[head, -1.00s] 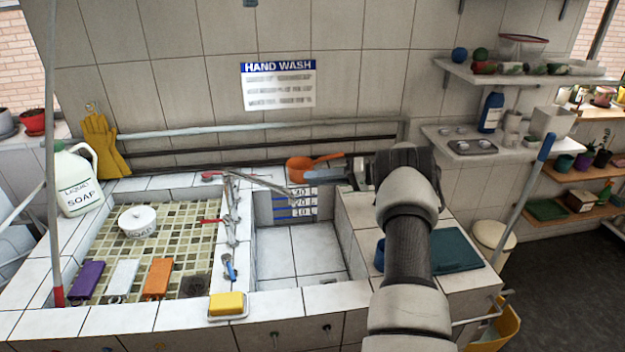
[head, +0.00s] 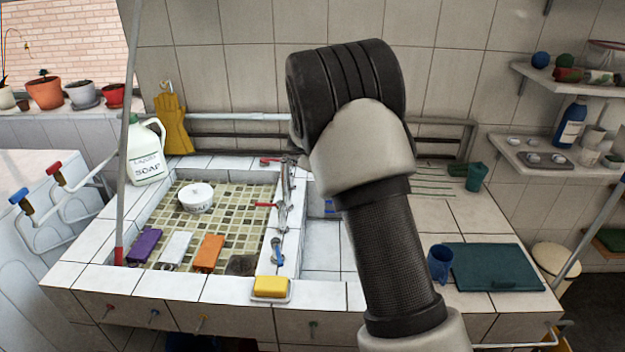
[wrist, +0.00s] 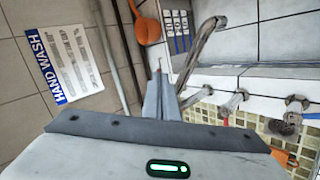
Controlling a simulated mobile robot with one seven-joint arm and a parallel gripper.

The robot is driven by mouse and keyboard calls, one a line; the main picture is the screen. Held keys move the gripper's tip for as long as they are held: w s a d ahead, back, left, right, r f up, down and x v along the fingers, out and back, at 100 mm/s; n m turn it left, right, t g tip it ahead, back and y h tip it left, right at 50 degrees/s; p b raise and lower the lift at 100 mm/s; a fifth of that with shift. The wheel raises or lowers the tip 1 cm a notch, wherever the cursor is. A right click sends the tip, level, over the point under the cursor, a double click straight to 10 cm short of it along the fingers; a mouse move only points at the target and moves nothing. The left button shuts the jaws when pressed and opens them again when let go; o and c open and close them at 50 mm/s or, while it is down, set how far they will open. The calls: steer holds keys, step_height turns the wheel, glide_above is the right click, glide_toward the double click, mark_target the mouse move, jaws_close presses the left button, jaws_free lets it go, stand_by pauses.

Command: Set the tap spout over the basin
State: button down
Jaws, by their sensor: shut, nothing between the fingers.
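The metal tap spout (wrist: 205,42) shows in the wrist view. It is a thin curved tube reaching from the divider toward the depth-marked side, with its tip over the plain white basin (wrist: 235,45). In the head view my arm hides the spout, but the tap fittings (head: 284,190) on the divider show. The white basin (head: 322,262) is partly covered by my arm there. The mosaic-tiled basin (head: 225,215) lies left of the divider. My gripper (wrist: 161,82) is shut and empty, close beside the spout's lower part; I cannot tell whether they touch. The head view hides its fingertips.
An orange ladle (wrist: 147,28) hangs near the wall rails (wrist: 120,55).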

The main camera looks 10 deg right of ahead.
steer(key=s+a+f+n+h+b, duration=0.1)
steer(key=s+a+f+n+h, duration=0.1)
steer(key=s+a+n+h, duration=0.4)
steer(key=s+a+f+n+h+b, duration=0.1)
steer(key=s+a+f+n+h, duration=0.15)
steer(key=a+n, duration=0.6)
steer(key=p+x, duration=0.2)
steer(key=x, duration=1.1)
steer(key=shift+d+r+n+t, duration=0.35)
steer(key=shift+d+n+t, duration=0.05)
steer(key=shift+n, duration=0.05)
steer(key=shift+w, duration=0.1)
steer(key=shift+w+d+b, duration=0.25)
steer(key=shift+d+b, duration=0.05)
steer(key=shift+d, duration=0.2)
steer(key=shift+w+d+b, duration=0.25)
steer(key=shift+d, duration=0.3)
